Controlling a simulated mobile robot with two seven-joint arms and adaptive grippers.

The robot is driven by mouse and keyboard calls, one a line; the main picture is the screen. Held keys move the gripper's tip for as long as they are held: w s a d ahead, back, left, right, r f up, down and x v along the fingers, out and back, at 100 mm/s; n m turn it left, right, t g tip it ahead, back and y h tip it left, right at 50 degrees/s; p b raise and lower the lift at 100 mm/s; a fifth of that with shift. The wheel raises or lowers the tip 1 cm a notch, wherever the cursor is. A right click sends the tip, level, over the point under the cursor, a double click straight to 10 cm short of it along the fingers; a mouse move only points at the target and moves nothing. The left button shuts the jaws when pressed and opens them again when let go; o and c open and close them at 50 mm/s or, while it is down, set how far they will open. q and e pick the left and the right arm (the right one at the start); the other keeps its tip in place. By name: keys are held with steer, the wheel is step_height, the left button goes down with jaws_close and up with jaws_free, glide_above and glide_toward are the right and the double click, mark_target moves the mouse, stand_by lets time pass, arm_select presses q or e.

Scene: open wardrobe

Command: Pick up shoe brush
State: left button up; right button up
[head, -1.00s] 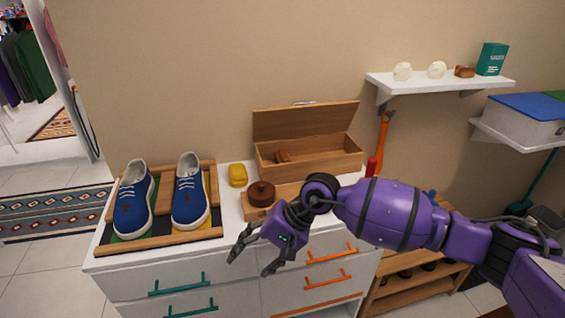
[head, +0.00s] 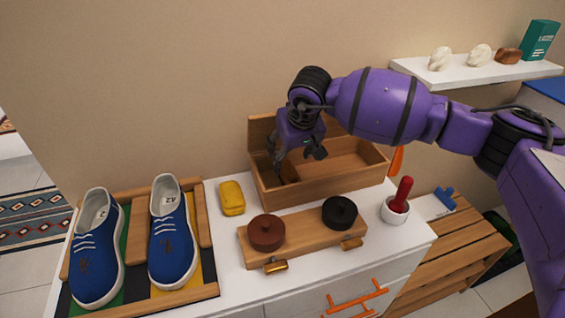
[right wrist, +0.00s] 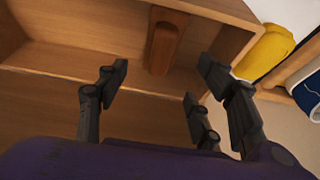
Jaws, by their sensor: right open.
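The shoe brush, a brown wooden block (head: 289,174), lies in the left part of the open wooden box (head: 335,186). My gripper partly hides it in the head view. The right wrist view shows the brush (right wrist: 165,42) near one wall of the box, beyond my fingertips. My right gripper (head: 298,166) is over the left part of the box with its fingers pointing down. In the right wrist view my right gripper (right wrist: 160,85) has its fingers spread, with nothing between them, apart from the brush. My left gripper is not in view.
A yellow sponge-like block (head: 232,198) sits left of the box. In front is a wooden holder (head: 300,237) with two round tins. A red-handled tool in a white cup (head: 396,210) stands right. Blue shoes (head: 172,240) sit on a tray at left. A wall shelf (head: 460,76) is at right.

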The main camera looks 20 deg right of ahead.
mark_target(291, 168)
steer(key=shift+f, duration=0.2)
step_height(291, 168, down, 2)
steer(key=shift+s+f, duration=0.1)
steer(key=x, duration=0.4)
steer(key=shift+f+p, duration=0.4)
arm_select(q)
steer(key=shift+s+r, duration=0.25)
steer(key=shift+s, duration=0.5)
arm_select(e)
steer(key=shift+r, duration=0.1)
steer(key=c, duration=1.3)
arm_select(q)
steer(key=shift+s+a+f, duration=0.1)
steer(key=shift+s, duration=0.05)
